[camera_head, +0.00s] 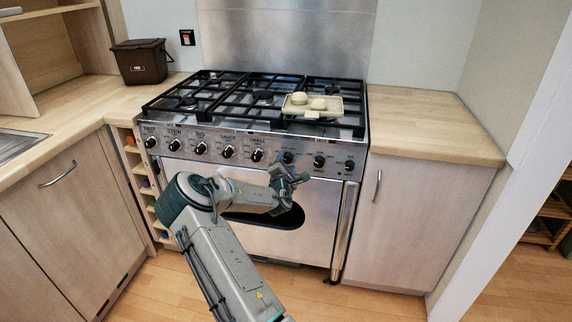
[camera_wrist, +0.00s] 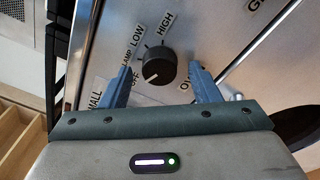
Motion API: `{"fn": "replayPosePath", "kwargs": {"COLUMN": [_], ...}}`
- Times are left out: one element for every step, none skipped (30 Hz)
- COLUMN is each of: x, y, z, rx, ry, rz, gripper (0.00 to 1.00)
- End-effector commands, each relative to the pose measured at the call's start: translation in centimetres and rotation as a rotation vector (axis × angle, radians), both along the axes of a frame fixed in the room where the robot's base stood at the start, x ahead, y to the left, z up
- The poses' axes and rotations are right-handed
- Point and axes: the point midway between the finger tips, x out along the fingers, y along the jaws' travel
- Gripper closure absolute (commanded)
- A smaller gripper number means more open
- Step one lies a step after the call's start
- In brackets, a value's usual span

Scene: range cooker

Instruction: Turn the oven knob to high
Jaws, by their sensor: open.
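The black oven knob (camera_wrist: 156,68) sits on the steel front panel, with OFF, LAMP, LOW and HIGH labels around it. Its white pointer line slants toward the OFF label at the lower left. My gripper (camera_wrist: 161,72) is open, with one blue finger on each side of the knob and a visible gap to it. In the head view my gripper (camera_head: 290,172) is at the right-middle of the cooker front, just below a knob (camera_head: 288,157) that it partly covers.
Other knobs (camera_head: 228,152) line the panel on both sides. The oven door (camera_head: 320,190) is below. A tray with pale round items (camera_head: 311,104) rests on the hob grates (camera_head: 262,97). A brown bin (camera_head: 140,62) stands on the left worktop; the right worktop (camera_head: 430,128) is clear.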

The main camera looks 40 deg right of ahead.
Motion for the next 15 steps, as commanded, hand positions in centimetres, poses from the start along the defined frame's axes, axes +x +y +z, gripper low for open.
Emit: {"fn": "replayPosePath", "kwargs": {"x": [-0.01, -0.01, -0.01, -0.03, -0.03, -0.03, -0.03, -0.03, -0.03, -0.04, -0.04, -0.04, -0.04, -0.04, -0.05], "y": [0.00, 0.00, 0.00, 0.00, 0.00, 0.00, 0.00, 0.00, 0.00, -0.01, -0.01, -0.01, -0.01, -0.01, -0.02], "z": [0.01, 0.01, 0.01, 0.01, 0.01, 0.01, 0.01, 0.02, 0.02, 0.01, 0.00, -0.01, -0.04, -0.06, -0.09], "rx": [0.000, 0.000, 0.000, 0.000, 0.000, 0.000, 0.000, 0.000, 0.000, 0.000, 0.000, 0.002, 0.003, 0.006, 0.010], "ry": [0.000, 0.000, 0.000, 0.000, 0.000, 0.000, 0.000, 0.000, 0.000, -0.001, -0.001, -0.003, -0.005, -0.008, -0.014], "rz": [0.000, 0.000, 0.000, 0.000, 0.000, 0.000, 0.000, 0.000, -0.001, -0.001, -0.001, -0.001, 0.000, 0.000, -0.001], "gripper": [0.44, 0.46, 0.58, 0.66, 0.74, 0.85, 0.88, 0.88, 0.88, 0.88, 0.88, 0.88, 0.88, 0.88, 0.88]}}
